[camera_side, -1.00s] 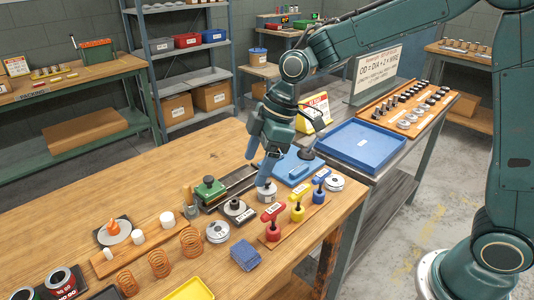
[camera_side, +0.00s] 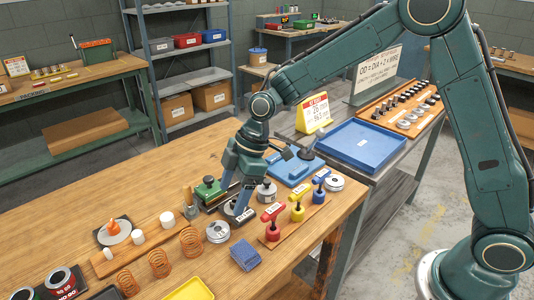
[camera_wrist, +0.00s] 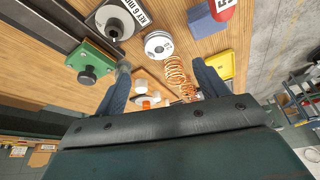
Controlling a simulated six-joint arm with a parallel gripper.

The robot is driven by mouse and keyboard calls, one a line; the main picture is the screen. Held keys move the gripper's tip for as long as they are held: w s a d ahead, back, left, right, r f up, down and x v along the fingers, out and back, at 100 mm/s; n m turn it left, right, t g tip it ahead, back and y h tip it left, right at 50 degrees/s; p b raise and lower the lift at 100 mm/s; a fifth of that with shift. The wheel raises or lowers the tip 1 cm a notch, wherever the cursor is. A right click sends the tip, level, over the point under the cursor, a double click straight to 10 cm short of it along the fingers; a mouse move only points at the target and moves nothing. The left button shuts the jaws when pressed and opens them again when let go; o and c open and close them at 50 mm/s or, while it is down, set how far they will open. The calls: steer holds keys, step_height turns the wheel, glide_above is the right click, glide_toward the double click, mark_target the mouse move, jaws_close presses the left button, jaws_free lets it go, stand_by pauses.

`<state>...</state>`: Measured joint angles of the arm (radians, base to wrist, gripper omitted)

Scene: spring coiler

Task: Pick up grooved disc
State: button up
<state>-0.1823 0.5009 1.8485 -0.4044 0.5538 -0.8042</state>
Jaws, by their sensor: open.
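A silver grooved disc (camera_side: 218,231) with a hole and a marking lies flat on the wooden bench. It also shows in the wrist view (camera_wrist: 158,45), beyond and between the finger ends. A second similar silver disc (camera_side: 334,183) lies at the bench's right end, by the blue-handled tool. My gripper (camera_side: 234,203) is open and empty, pointing down behind and slightly right of the first disc, apart from it. In the wrist view my two fingers (camera_wrist: 161,72) are spread with nothing held between them. The fingers partly hide the black plate with a knob in the side view.
A labelled black plate (camera_side: 238,211) and a green block (camera_side: 209,190) stand close to my fingers. Copper springs (camera_side: 191,242), a blue pad (camera_side: 245,255) and red, yellow and blue handled tools (camera_side: 297,210) surround the disc. Bare bench lies at the back left.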

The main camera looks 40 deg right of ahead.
glide_above(219, 224)
steer(key=s+d, duration=0.2)
steer(key=shift+a+f, duration=0.15)
steer(key=shift+f, duration=1)
steer(key=shift+a+f, duration=0.1)
steer(key=shift+f, duration=1.05)
steer(key=shift+x, duration=2.6)
steer(key=shift+w+a, duration=0.1)
steer(key=shift+r, duration=0.1)
steer(key=c, duration=1.3)
steer(key=shift+c, duration=0.2)
steer(key=shift+r, duration=0.1)
step_height(219, 224, up, 20)
steer(key=shift+r, duration=0.1)
